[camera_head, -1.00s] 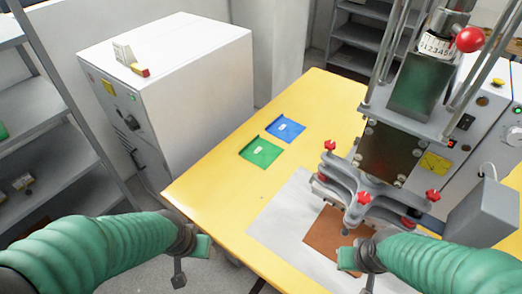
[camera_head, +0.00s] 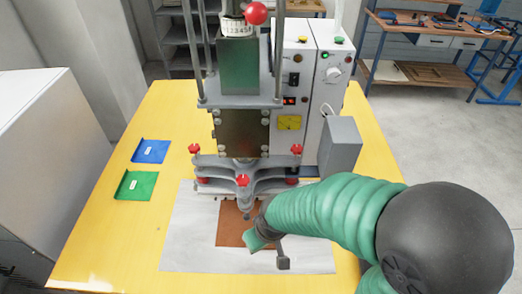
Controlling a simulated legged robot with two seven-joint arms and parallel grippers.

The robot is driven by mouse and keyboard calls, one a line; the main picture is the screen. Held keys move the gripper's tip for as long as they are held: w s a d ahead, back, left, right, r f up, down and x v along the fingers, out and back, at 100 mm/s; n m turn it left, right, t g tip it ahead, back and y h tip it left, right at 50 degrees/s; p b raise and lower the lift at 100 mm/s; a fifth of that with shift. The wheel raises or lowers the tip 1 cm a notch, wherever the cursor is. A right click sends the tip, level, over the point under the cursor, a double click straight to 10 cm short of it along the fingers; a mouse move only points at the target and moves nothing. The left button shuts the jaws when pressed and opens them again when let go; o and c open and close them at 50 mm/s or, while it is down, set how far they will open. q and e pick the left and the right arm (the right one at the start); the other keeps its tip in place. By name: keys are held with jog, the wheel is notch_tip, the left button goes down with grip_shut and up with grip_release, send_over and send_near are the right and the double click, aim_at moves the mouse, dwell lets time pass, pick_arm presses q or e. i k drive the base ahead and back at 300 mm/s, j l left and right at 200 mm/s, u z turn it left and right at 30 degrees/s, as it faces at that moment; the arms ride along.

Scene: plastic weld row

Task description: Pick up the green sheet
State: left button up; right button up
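The green sheet (camera_head: 136,187) lies flat on the left part of the yellow table (camera_head: 95,245), with a small white label on it. A blue sheet (camera_head: 151,151) lies just behind it. My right gripper (camera_head: 268,252) hangs over the brown sheet at the front of the machine, well to the right of the green sheet. Its fingers are small and seen from above, so I cannot tell whether they are open or shut. My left gripper is not in view.
A welding press (camera_head: 240,110) with red knobs stands mid-table. A brown sheet (camera_head: 230,225) lies on a white mat (camera_head: 190,250) before it. A white cabinet (camera_head: 45,140) stands at the left. The table around the green sheet is clear.

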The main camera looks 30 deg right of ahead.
aim_at(135, 185)
jog(key=i+j+u, duration=0.1)
jog(key=j, duration=0.3)
jog(key=i+j+u, duration=0.1)
jog(key=j, duration=0.25)
jog(key=i+j, duration=0.25)
jog(key=i+j+u, duration=0.15)
jog(key=j, duration=0.3)
jog(key=i+l+u, duration=0.2)
jog(key=i+l, duration=0.2)
jog(key=l, duration=0.15)
